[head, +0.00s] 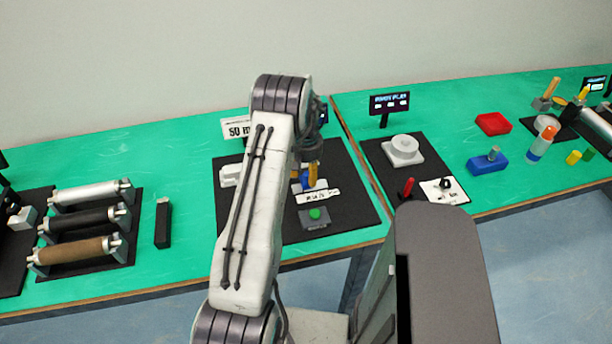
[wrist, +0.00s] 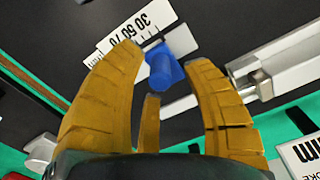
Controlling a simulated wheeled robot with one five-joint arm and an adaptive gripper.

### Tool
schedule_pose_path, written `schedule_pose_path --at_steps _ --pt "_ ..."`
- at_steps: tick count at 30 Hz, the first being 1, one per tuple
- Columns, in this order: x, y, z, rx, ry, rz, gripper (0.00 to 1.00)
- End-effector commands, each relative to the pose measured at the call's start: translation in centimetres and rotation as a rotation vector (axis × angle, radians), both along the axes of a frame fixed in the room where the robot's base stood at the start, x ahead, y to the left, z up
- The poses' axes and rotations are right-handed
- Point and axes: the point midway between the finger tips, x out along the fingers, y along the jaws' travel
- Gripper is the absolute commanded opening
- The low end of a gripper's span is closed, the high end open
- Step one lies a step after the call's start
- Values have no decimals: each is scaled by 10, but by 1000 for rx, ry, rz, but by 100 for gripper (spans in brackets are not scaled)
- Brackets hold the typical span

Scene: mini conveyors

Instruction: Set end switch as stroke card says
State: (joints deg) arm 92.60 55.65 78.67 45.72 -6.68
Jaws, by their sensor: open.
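The blue end switch (wrist: 162,68) has an upright round knob and sits beside the white printed scale (wrist: 128,36); a little of its blue also shows in the head view (head: 296,187). My gripper (wrist: 165,78) is open, its yellow fingers spread around the knob with gaps showing. In the head view my gripper (head: 309,178) hangs low over the black mat (head: 350,208). The white stroke card (head: 236,129) stands at the back of the mat, partly hidden by my arm; its number is not clearly legible. Its corner shows in the wrist view (wrist: 302,155).
A pale cylinder with a rod (wrist: 285,72) lies close to the switch. A green button (head: 315,213) on a grey box is at the mat's front. Left are a roller stand (head: 88,218) and a black block (head: 163,223); right is another mat with a white round part (head: 403,150).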

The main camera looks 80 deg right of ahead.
Motion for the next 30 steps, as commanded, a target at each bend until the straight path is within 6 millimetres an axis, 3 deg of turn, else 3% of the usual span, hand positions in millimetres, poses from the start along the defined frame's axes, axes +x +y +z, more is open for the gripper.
schedule_pose_path --at_steps 6,18,30 --pt "0 0 -15 1 0 0 45" --pt "0 0 -19 -1 0 0 47" --pt "0 0 -19 -1 0 0 11"
